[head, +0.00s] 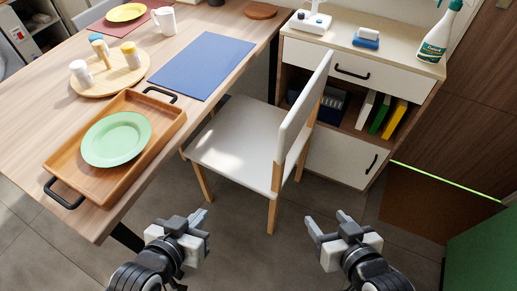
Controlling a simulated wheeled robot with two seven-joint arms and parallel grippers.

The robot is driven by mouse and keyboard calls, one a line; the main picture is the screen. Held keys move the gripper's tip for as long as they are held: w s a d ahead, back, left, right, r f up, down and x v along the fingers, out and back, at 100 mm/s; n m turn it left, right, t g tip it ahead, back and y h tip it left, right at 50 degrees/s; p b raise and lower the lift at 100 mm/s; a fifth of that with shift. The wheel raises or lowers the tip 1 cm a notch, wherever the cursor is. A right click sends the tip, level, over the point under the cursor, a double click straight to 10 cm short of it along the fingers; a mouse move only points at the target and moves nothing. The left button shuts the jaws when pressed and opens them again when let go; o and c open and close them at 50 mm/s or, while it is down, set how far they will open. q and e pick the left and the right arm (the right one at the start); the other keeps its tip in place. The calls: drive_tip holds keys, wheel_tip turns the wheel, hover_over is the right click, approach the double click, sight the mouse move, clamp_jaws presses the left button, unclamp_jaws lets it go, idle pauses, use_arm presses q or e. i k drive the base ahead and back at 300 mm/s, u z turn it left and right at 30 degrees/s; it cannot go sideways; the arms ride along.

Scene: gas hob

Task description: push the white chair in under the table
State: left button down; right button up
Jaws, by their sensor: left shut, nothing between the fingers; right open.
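The white chair (237,138) with wooden legs stands upright at the right side of the wooden table (205,68). The front edge of its seat is at the table's edge, and most of the seat lies outside it. Its backrest (301,118) is on the side away from the table. My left gripper (201,225) is shut and empty, low in front of the chair and apart from it. My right gripper (325,224) is open and empty, to the right of the chair's near leg and apart from it.
On the table are a wooden tray (164,138) with a green plate (116,139), a blue placemat (202,65) and a round board (124,78) with shakers. A white cabinet (346,139) stands behind the chair. Grey floor (257,256) is clear between my grippers.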

sight(256, 144)
drive_tip(key=u, duration=3.5)
drive_tip(key=k, duration=1.05)
drive_tip(key=z, duration=2.05)
